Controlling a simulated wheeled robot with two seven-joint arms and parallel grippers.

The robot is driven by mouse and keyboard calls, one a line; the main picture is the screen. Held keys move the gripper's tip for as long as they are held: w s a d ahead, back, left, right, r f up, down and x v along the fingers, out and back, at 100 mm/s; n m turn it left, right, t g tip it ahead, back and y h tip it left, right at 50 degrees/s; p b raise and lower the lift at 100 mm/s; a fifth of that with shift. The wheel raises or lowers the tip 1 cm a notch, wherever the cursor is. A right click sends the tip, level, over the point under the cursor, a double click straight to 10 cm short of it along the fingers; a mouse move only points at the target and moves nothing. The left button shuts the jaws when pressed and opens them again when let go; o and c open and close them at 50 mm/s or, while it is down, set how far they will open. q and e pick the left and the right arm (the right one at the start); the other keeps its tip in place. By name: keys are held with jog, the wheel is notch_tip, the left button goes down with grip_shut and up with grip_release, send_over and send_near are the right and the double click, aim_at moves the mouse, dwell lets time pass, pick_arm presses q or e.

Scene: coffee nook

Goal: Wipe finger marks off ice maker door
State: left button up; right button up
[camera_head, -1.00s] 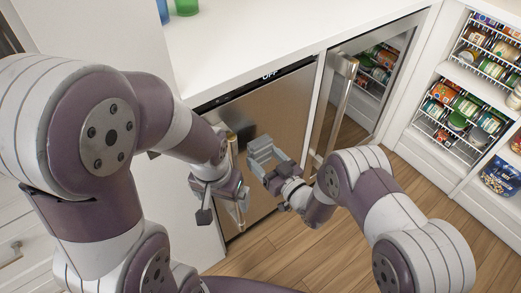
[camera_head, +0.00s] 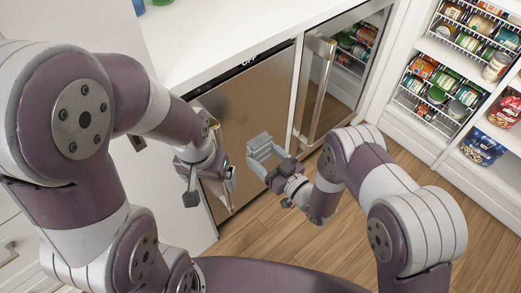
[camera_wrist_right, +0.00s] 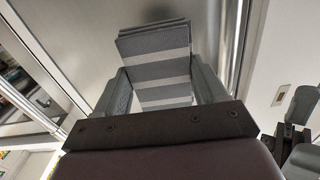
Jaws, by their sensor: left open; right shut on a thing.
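The ice maker door (camera_head: 255,108) is a brushed steel panel under the white counter, with a dark strip reading "OFF" along its top. It also shows in the right wrist view (camera_wrist_right: 90,40). My right gripper (camera_head: 268,155) is in front of the door's right part and shut on a folded grey-and-white striped cloth (camera_wrist_right: 158,68). The cloth's far end is close to the steel, with a dark patch beside it; I cannot tell whether it touches. My left gripper (camera_head: 217,178) is open beside the door's upright handle (camera_head: 228,200). Finger marks cannot be made out.
A glass-fronted cooler with a long handle (camera_head: 318,90) stands right of the ice maker. Further right are shelves with wire racks (camera_head: 425,100) of cans and packets. The counter (camera_head: 240,25) is mostly bare. Wooden floor (camera_head: 255,240) is open below.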

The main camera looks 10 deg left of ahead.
aim_at(235, 125)
dwell(0.4)
jog(key=r+b+x, duration=0.1)
jog(key=x, duration=0.6)
jog(key=shift+r, duration=0.3)
jog(key=shift+b+x, duration=0.7)
jog(key=shift+x, duration=0.25)
dwell(0.3)
jog(key=shift+d, duration=0.1)
jog(key=shift+w+d+b, duration=0.45)
jog(key=shift+w+d, duration=0.8)
jog(key=shift+w, duration=0.25)
jog(key=shift+w+a, duration=0.1)
jog(key=shift+s+a, duration=0.35)
jog(key=shift+s, duration=0.05)
jog(key=shift+s+a+r, duration=0.15)
jog(key=shift+s+a, duration=0.85)
jog(key=shift+s, duration=0.15)
